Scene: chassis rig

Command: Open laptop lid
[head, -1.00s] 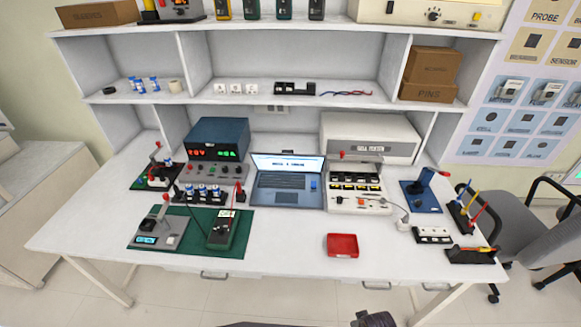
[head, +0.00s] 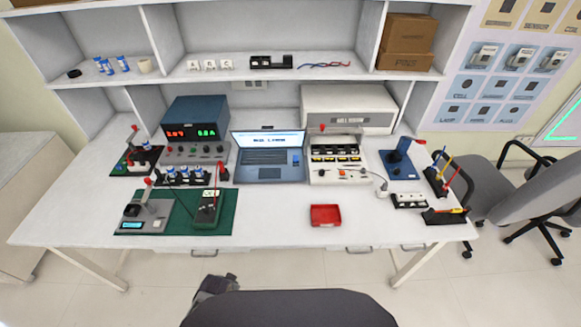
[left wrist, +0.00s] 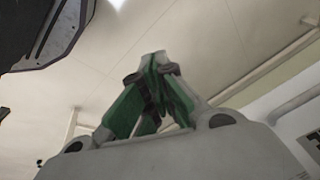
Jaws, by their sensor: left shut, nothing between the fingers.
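The laptop (head: 268,157) stands at the back middle of the white table, in the head view. Its lid is up, the screen is lit and the keyboard faces the front. My left gripper (left wrist: 157,62) shows in the left wrist view, with its green-padded fingers together and nothing between them. Behind it are only ceiling and wall, and it is away from the laptop. I cannot make out either gripper in the head view.
A blue power supply (head: 195,125) stands left of the laptop and a white instrument (head: 345,107) right of it. A green mat (head: 180,224) with devices lies front left. A red tray (head: 326,215) sits front middle. Free table lies before the laptop.

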